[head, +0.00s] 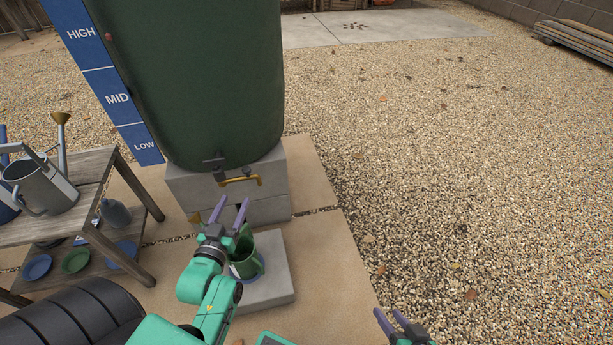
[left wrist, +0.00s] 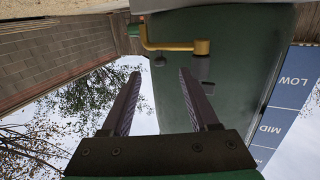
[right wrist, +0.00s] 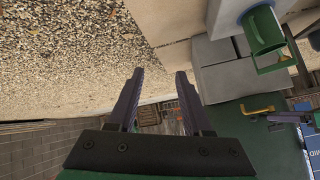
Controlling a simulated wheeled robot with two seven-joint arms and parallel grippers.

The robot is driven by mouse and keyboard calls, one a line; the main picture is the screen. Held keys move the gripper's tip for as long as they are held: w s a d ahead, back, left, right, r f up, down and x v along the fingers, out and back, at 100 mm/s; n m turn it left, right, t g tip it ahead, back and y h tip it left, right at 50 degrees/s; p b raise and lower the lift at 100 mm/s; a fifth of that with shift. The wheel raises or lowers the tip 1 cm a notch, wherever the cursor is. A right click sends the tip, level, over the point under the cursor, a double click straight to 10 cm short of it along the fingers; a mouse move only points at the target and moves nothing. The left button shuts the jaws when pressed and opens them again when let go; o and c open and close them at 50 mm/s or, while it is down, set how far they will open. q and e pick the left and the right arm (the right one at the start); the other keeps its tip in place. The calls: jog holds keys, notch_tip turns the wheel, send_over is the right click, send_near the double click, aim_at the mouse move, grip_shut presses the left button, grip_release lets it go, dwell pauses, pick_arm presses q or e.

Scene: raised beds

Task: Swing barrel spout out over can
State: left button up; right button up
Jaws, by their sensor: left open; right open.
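The green barrel (head: 200,80) stands on grey blocks. Its brass spout (head: 241,181) sticks out near its base and points to the right in the head view. The spout also shows in the left wrist view (left wrist: 172,44), just beyond the fingertips, and in the right wrist view (right wrist: 258,112). The green can (head: 247,262) stands on a grey slab below, partly hidden by my left gripper. My left gripper (head: 228,211) is open and empty, below and in front of the spout, apart from it. My right gripper (head: 388,322) is open and empty at the bottom, far right of the can.
A wooden bench (head: 95,210) at the left holds a metal watering can (head: 40,185), with saucers on its lower shelf. The grey slab (head: 283,270) lies on paving. A blue level board (head: 110,85) stands beside the barrel. Gravel (head: 460,160) at the right is open.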

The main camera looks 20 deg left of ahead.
aim_at(245, 172)
pick_arm(q)
jog(key=shift+t, duration=0.3)
jog(key=b+x, duration=0.1)
jog(key=x, duration=0.2)
jog(key=r+x, duration=0.1)
jog(key=x, duration=0.3)
jog(key=shift+w+r+b, duration=0.15)
jog(key=shift+r+b, duration=0.1)
jog(key=shift+b, duration=0.1)
jog(key=b+x, duration=0.2)
jog(key=x, duration=0.5)
jog(key=shift+w, duration=0.35)
jog(key=shift+a+r, duration=0.1)
grip_shut()
pick_arm(e)
jog(key=a+f+t, duration=0.1)
jog(key=a+f+m+t+y, duration=0.1)
jog(key=a+t, duration=0.1)
jog(key=shift+f+t+y, duration=0.25)
jog(key=shift+t+y, duration=0.05)
jog(key=shift+w, duration=0.1)
